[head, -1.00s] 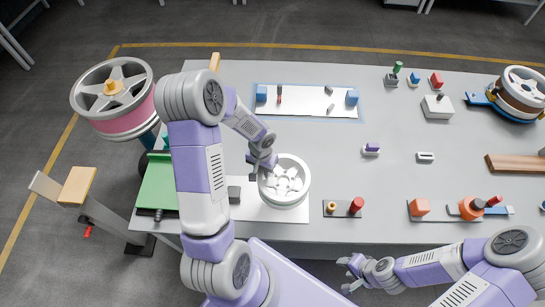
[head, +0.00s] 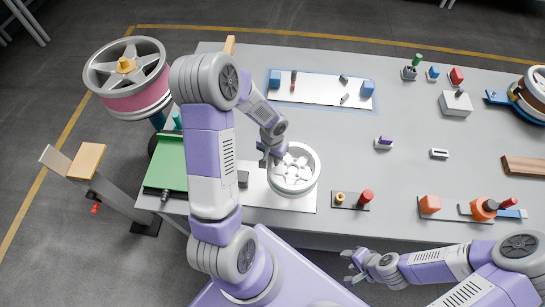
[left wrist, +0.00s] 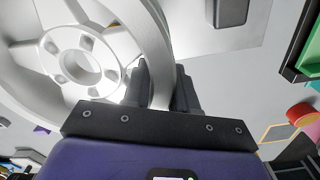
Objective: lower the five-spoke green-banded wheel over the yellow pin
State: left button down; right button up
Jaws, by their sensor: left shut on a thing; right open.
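A pale grey spoked wheel (head: 293,170) is over the white plate at the table's near edge. I see no green band on it, and I cannot tell if it touches the plate. My left gripper (head: 268,158) is shut on the left side of its rim. In the left wrist view the rim (left wrist: 150,40) passes between the fingers (left wrist: 165,85). My right gripper (head: 352,264) is open and empty in front of the table.
A pink-banded wheel (head: 128,75) with a yellow hub piece stands at the far left. Beside the white plate (head: 245,198) lie a green panel (head: 168,165) and a dark plate (head: 351,205) with a brass and a red piece.

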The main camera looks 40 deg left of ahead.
pick_arm(q)
jog(key=shift+w+f+b, duration=0.1)
jog(key=shift+f+b, duration=2.2)
jog(key=shift+f, duration=0.15)
jog(key=shift+f+b, duration=2.65)
jog(key=shift+f, duration=0.15)
jog(key=shift+c, duration=1.5)
grip_release()
jog(key=shift+r, duration=0.1)
